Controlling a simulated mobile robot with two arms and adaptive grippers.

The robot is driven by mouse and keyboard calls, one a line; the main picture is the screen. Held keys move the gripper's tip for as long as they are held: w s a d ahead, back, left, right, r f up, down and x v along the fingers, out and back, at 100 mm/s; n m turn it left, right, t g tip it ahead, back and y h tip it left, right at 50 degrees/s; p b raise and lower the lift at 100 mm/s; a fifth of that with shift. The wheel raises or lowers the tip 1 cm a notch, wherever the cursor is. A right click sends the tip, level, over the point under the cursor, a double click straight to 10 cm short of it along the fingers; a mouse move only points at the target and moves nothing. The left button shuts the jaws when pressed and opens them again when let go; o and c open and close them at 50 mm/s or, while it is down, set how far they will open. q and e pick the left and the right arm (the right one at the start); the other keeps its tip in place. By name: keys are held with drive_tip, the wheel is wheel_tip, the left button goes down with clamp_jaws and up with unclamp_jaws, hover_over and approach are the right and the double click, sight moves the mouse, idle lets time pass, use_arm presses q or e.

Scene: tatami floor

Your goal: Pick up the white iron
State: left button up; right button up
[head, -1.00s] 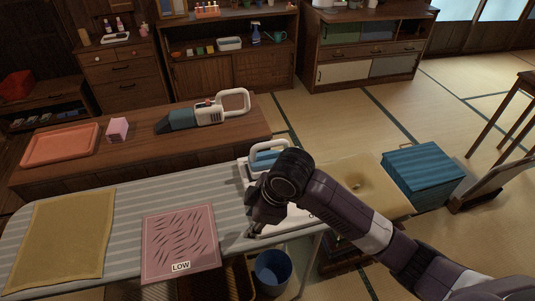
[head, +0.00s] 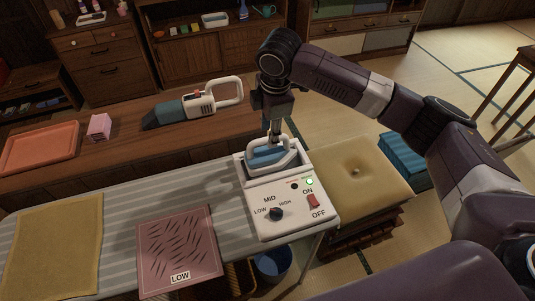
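The white iron (head: 283,160), with a blue-grey body and a white loop handle, sits in its white station (head: 285,222) at the right end of the striped ironing board (head: 120,205). The station has a dark dial near LOW, a red ON/OFF switch and a lit green light. My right gripper (head: 274,137) points straight down, its fingertips at the iron's handle. I cannot tell whether the fingers are closed around the handle. My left gripper is out of view.
A pink cloth (head: 180,245) marked LOW and a mustard cloth (head: 52,245) lie on the board. A handheld vacuum (head: 195,106), a pink block (head: 99,127) and an orange tray (head: 40,147) are on the low wooden table behind. A tan cushion (head: 355,175) is right of the station.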

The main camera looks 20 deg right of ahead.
sight(267, 139)
drive_tip(key=f, duration=0.2)
drive_tip(key=w+f+p, duration=0.1)
drive_tip(key=f, duration=0.1)
drive_tip(key=shift+a+f, duration=0.1)
drive_tip(key=shift+f, duration=0.25)
clamp_jaws()
drive_tip(key=shift+w+r, duration=0.1)
drive_tip(key=shift+r, duration=0.05)
